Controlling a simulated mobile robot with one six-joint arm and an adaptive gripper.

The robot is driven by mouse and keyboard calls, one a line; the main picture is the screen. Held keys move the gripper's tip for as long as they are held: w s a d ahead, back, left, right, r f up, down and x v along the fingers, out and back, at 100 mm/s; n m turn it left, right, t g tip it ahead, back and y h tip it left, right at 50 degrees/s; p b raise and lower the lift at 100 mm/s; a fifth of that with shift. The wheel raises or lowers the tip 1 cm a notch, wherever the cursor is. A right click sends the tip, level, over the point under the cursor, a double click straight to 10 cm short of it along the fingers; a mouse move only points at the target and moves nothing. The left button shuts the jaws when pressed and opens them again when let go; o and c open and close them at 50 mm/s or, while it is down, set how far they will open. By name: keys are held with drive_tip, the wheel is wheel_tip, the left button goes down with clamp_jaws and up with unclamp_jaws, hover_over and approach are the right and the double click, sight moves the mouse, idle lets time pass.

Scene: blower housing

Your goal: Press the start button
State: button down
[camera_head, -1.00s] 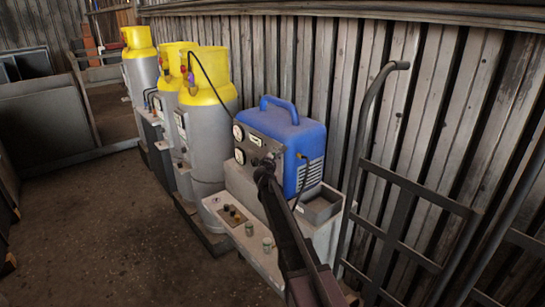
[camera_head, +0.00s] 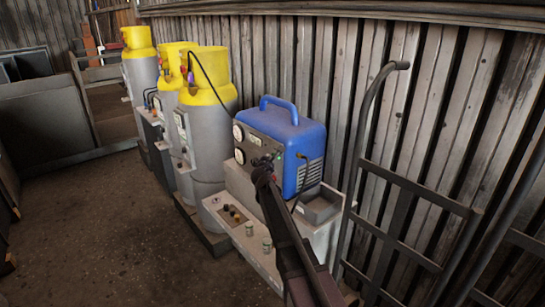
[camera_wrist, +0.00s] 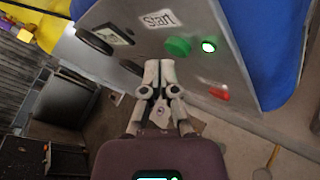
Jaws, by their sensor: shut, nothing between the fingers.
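The blue machine (camera_head: 300,145) with a grey front panel stands on a grey stand. In the wrist view, the panel (camera_wrist: 215,65) carries a "Start" label (camera_wrist: 159,19), a green button (camera_wrist: 179,46) below and right of it, a lit green lamp (camera_wrist: 208,46) beside the button, and a red switch (camera_wrist: 219,93). My gripper (camera_wrist: 159,65) is shut and empty. In the wrist view its tips appear below and left of the green button, apart from it in the picture. In the head view my gripper (camera_head: 261,172) is in front of the panel's lower part.
Grey cylinders with yellow tops (camera_head: 205,110) stand left of the machine. The stand (camera_head: 255,245) has small knobs and fittings on its front ledge. A black hand truck (camera_head: 400,200) leans at the right by the corrugated wall. Open floor (camera_head: 120,230) lies front left.

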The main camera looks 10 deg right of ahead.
drive_tip(key=shift+a, duration=0.1)
drive_tip(key=shift+s+a, duration=0.5)
drive_tip(key=shift+a, duration=0.3)
drive_tip(key=shift+s+a, duration=0.5)
drive_tip(key=shift+a, duration=0.35)
drive_tip(key=shift+s+a, duration=0.5)
drive_tip(key=shift+a, duration=0.3)
drive_tip(key=s+d+f+m+g+p, duration=0.1)
drive_tip(key=s+d+f+m+g, duration=0.3)
drive_tip(key=s, duration=0.3)
drive_tip(key=s+d+f+m+g+h, duration=0.1)
drive_tip(key=s+d+f+m+g, duration=0.1)
drive_tip(key=s+d+m, duration=0.35)
drive_tip(key=s+d+f+m+g+p, duration=0.1)
drive_tip(key=s+d+f+m+g, duration=0.15)
drive_tip(key=s+m, duration=0.5)
drive_tip(key=s+a+f+m+g+y, duration=0.1)
drive_tip(key=s+m+g, duration=0.1)
drive_tip(key=s, duration=0.5)
drive_tip(key=s+a+f+m+g+y, duration=0.1)
drive_tip(key=s+f+m+g+y, duration=0.1)
drive_tip(key=s, duration=0.5)
drive_tip(key=s+a+f+m+g+y+p, duration=0.1)
drive_tip(key=s+a+m+g+y, duration=0.1)
drive_tip(key=s, duration=0.5)
drive_tip(key=m+g, duration=0.1)
drive_tip(key=m, duration=0.1)
drive_tip(key=shift+s+f+m, duration=0.2)
drive_tip(key=shift+m, duration=0.1)
